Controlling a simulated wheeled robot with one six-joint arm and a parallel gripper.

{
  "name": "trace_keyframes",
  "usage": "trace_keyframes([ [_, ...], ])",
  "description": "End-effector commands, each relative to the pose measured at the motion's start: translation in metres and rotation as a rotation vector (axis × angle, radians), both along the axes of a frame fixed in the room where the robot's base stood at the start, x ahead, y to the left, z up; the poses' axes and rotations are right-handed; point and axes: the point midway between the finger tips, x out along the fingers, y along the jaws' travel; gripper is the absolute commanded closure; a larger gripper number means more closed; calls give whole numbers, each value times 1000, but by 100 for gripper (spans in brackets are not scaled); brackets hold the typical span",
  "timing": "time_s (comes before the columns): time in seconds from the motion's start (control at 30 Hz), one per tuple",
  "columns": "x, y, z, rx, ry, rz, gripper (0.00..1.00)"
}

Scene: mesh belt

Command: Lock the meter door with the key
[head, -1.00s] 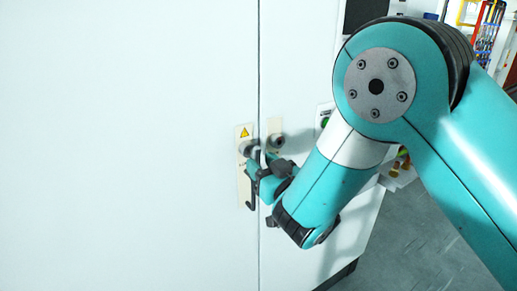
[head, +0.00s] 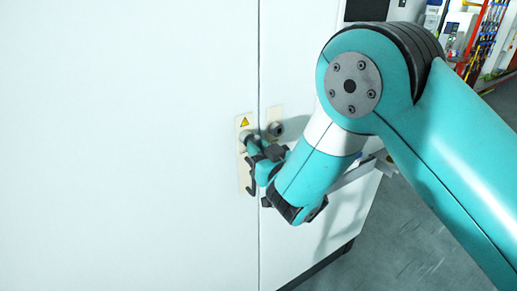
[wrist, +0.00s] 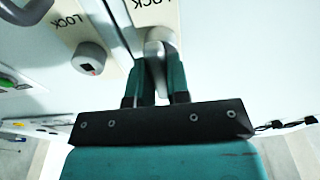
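The meter door is a tall white cabinet door (head: 150,200) and it is closed. A cream plate (head: 243,177) with a yellow warning triangle sits near its right edge. My gripper (head: 256,152) is at the lock on this plate. In the wrist view my gripper's two teal fingers (wrist: 155,78) stand on either side of a grey metal piece (wrist: 155,55), which looks like the key, in front of a plate marked LOCK (wrist: 150,12). The fingers appear closed on it. Whether it sits fully in the lock is hidden.
A second round lock (head: 276,129) sits on a plate on the neighbouring panel; it shows in the wrist view as a grey knob (wrist: 88,58). A dark handle (wrist: 25,12) shows at the upper left there. Grey floor (head: 400,240) lies open at the right.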

Motion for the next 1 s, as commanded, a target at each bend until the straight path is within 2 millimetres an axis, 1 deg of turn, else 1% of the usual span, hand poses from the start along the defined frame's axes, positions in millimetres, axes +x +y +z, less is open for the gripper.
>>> trace_keyframes([
  [0.53,0,0,1,-4,-4,0,100],
  [1.0,0,0,3,-187,-125,1,100],
])
